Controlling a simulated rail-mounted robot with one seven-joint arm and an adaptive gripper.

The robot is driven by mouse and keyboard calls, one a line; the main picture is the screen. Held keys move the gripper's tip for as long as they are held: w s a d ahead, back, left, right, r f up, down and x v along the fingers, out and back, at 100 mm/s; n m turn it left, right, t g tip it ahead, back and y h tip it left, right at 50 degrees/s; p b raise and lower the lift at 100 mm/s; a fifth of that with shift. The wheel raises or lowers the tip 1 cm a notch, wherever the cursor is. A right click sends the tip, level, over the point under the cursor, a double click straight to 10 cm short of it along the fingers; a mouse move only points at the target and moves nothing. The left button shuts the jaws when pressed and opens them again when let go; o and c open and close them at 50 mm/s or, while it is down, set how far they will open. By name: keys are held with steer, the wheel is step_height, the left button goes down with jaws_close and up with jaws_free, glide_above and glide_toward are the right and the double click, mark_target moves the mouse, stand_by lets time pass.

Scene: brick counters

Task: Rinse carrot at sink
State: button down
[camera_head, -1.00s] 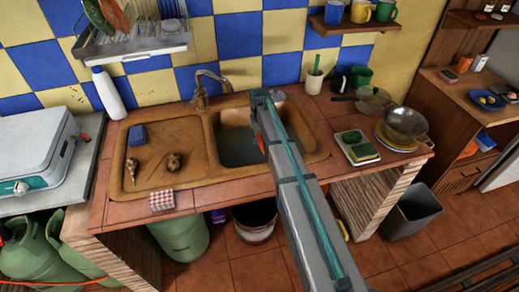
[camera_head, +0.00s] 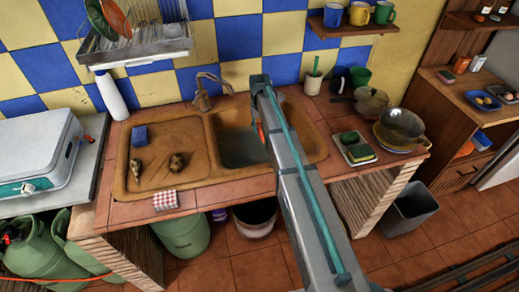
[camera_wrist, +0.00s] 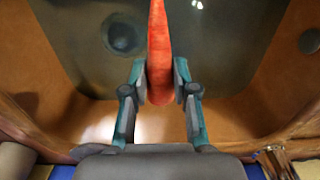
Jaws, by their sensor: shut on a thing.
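My gripper (camera_wrist: 160,78) is shut on an orange carrot (camera_wrist: 158,40), with a finger on each side of it. The carrot points away from the gripper, over the sink basin (camera_wrist: 80,60) with its round drain (camera_wrist: 123,36). In the head view the basin (camera_head: 240,146) is the right-hand bowl of a brown sink, and my arm crosses its right side. Only a small orange bit of the carrot (camera_head: 261,134) shows there beside my arm. The faucet (camera_head: 203,98) stands behind the basin. I see no water stream.
On the drainboard left of the basin lie a blue sponge (camera_head: 139,136) and two small brown things. Right of my arm are a tray with a green sponge (camera_head: 350,138) and stacked pans (camera_head: 402,125).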

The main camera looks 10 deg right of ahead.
mark_target(260, 127)
steer(key=shift+r+p, duration=1.3)
steer(key=shift+r, duration=1.7)
steer(key=shift+r, duration=0.1)
step_height(260, 127, up, 4)
steer(key=shift+f+p, duration=0.1)
steer(key=shift+p, duration=0.9)
steer(key=shift+m, duration=0.5)
steer(key=s+b, duration=0.2)
steer(key=s, duration=0.5)
steer(key=s+b, duration=0.2)
steer(key=s, duration=0.5)
steer(key=s+b, duration=0.2)
steer(key=s, duration=0.5)
steer(key=shift+f, duration=0.4)
steer(key=shift+w+b, duration=0.15)
steer(key=shift+b, duration=0.15)
